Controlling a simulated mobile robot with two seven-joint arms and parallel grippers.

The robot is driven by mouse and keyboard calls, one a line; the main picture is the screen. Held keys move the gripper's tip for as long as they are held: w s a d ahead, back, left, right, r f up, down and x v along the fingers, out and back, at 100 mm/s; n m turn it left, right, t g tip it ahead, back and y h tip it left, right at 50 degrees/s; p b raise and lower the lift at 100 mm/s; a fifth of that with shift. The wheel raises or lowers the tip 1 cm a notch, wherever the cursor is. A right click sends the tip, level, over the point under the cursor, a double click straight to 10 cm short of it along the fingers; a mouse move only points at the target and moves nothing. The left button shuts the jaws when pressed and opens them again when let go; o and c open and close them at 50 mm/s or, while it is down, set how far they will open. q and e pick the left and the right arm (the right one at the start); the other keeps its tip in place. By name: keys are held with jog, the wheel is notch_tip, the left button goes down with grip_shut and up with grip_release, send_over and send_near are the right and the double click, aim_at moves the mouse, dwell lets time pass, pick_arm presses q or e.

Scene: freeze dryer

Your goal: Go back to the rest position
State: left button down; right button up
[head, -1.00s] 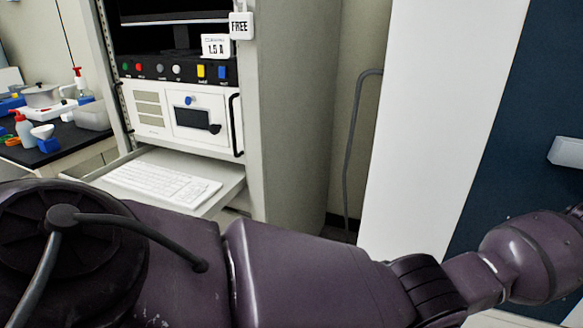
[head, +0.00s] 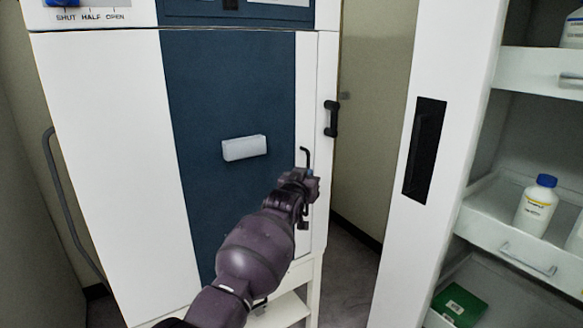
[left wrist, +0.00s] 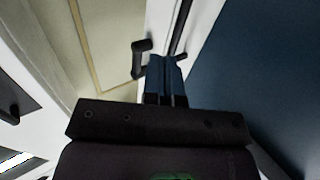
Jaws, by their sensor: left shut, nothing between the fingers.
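My right gripper is not in view.
A dark handle (head: 331,118) is on the dryer's right edge, and a pale box-like piece (head: 244,148) is on the blue panel. At right stands an open cabinet with a black recessed handle (head: 425,150), a bottle (head: 537,205) and a green box (head: 459,305).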

pick_arm(q)
jog(key=s+d+p, duration=0.1)
jog(key=s+d, duration=0.2)
jog(key=s, duration=0.2)
notch_tip(320, 180, up, 8)
jog(key=s+a+t, duration=0.1)
jog(key=s+a, duration=0.1)
jog(key=a, duration=0.1)
jog(key=s+a+f+n+g+y+p, duration=0.1)
jog(key=s+a+f+y+p, duration=0.1)
jog(key=s+a+f, duration=0.85)
jog(key=s+a+f+n+y+p, duration=0.1)
jog(key=s+a+f+y+p, duration=0.15)
jog(key=s+a+f, duration=0.8)
jog(key=s+a+f+g+p, duration=0.1)
jog(key=s+a+f+g, duration=0.1)
jog(key=s, duration=0.9)
jog(key=s+a+f+g+y+p, duration=0.1)
jog(key=s+a+f, duration=0.4)
jog(key=s, duration=0.6)
jog(key=s+a+f+n+g+y+p, duration=0.1)
jog(key=s+a+f, duration=0.3)
jog(key=s, duration=0.8)
jog(key=shift+g, duration=0.9)
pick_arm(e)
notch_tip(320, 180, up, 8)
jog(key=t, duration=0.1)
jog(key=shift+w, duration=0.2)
